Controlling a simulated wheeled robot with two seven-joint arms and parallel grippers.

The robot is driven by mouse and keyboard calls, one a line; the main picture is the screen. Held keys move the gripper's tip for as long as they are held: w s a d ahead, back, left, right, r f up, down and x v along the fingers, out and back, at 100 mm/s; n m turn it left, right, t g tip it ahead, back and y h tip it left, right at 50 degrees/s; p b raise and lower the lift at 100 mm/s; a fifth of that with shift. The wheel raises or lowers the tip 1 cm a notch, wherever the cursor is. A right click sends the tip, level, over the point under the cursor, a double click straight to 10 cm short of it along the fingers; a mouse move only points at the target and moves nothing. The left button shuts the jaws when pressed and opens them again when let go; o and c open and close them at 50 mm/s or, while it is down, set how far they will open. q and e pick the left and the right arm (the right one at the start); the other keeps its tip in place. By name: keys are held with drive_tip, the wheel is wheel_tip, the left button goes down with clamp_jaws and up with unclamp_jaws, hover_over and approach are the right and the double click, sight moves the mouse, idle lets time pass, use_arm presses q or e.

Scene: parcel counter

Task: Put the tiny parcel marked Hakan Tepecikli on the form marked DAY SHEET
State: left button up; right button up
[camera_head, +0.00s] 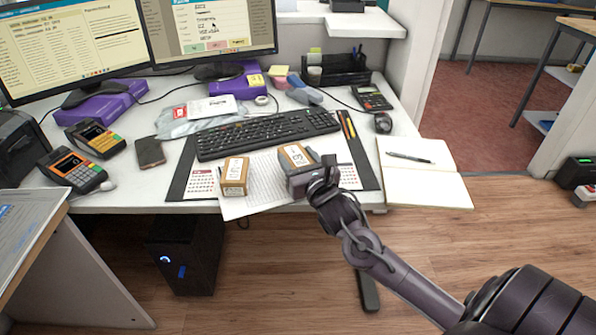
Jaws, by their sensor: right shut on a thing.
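A small brown parcel (295,156) with a white label is held in my right gripper (303,177), over the right part of a white printed sheet (262,196). I cannot tell whether its underside touches the sheet. A second small brown parcel (235,176), with a white label, stands on the left part of the same sheet. The name on either label is too small to read. The sheet lies on a dark desk mat at the front of the desk; its heading is not legible. My left gripper is not in view.
A keyboard (267,134) lies just behind the parcels. An open notebook (428,186) with a pen (410,157) is to the right. Card terminals (70,168) and a phone (149,152) lie to the left. The desk's front edge is close to the sheet.

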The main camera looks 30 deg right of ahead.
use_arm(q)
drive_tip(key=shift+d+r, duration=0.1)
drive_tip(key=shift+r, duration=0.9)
use_arm(e)
drive_tip(key=shift+f, duration=1.65)
drive_tip(key=shift+f, duration=0.1)
drive_tip(key=o, duration=1.1)
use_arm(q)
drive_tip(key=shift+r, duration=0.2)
use_arm(e)
drive_tip(key=shift+s, duration=0.15)
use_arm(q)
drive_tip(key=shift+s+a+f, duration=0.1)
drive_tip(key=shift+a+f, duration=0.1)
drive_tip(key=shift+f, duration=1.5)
use_arm(e)
drive_tip(key=s+a, duration=0.2)
drive_tip(key=s, duration=0.9)
drive_tip(key=shift+s, duration=0.3)
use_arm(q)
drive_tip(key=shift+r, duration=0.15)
